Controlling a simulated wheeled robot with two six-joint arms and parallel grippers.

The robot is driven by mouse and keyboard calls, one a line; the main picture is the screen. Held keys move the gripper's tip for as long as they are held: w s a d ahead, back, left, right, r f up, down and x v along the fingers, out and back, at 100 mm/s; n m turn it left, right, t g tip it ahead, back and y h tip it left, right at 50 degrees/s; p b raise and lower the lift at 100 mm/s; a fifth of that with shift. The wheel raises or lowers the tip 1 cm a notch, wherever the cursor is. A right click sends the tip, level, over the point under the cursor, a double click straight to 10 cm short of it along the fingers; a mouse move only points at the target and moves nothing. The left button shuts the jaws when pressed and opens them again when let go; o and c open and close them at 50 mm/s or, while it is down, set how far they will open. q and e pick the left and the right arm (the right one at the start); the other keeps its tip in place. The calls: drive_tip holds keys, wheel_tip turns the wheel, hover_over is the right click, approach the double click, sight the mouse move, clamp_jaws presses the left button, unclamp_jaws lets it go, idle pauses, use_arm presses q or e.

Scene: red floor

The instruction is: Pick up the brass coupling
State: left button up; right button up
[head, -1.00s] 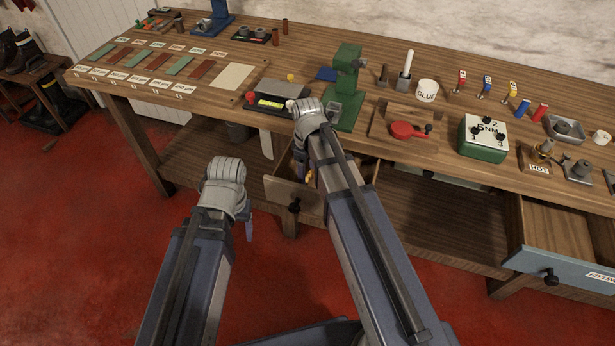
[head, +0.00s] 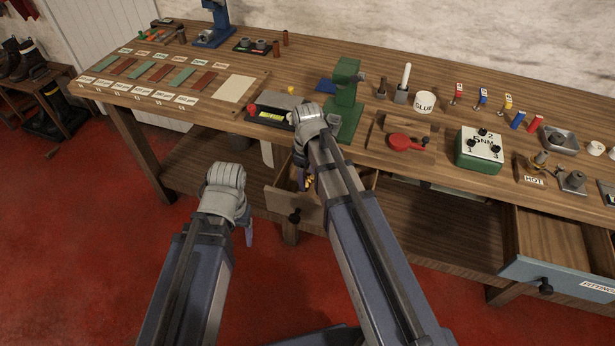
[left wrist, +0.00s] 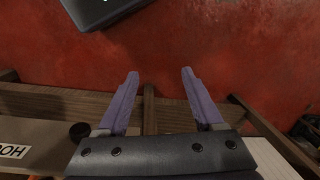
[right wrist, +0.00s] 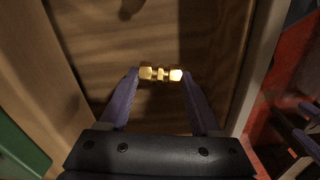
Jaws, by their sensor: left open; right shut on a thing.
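The brass coupling (right wrist: 161,74) is a small gold fitting with hex ends. In the right wrist view it lies crosswise between the fingertips of my right gripper (right wrist: 160,82), which is shut on it, above the wooden floor of an open drawer. In the head view the coupling (head: 308,183) is a small yellow spot beneath my right wrist, at the open drawer (head: 278,202); most of that gripper is hidden by its arm. My left gripper (left wrist: 160,75) is open and empty over the red floor, in front of the bench; in the head view its finger (head: 249,233) points down.
The workbench (head: 310,75) carries a green press (head: 346,98), a red-handled tool (head: 405,142), a glue pot (head: 425,103) and a green box with knobs (head: 480,150). Another open drawer (head: 560,265) juts out at the right. The floor (head: 80,240) is clear at left.

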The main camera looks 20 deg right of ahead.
sight(307, 180)
wheel_tip(307, 180, up, 8)
drive_tip(key=p, duration=0.6)
drive_tip(key=shift+f+p, duration=0.2)
drive_tip(key=shift+p, duration=0.1)
use_arm(q)
wheel_tip(307, 180, up, 8)
drive_tip(key=shift+f, duration=0.2)
drive_tip(key=shift+c, duration=0.2)
use_arm(e)
drive_tip(key=shift+f, duration=0.1)
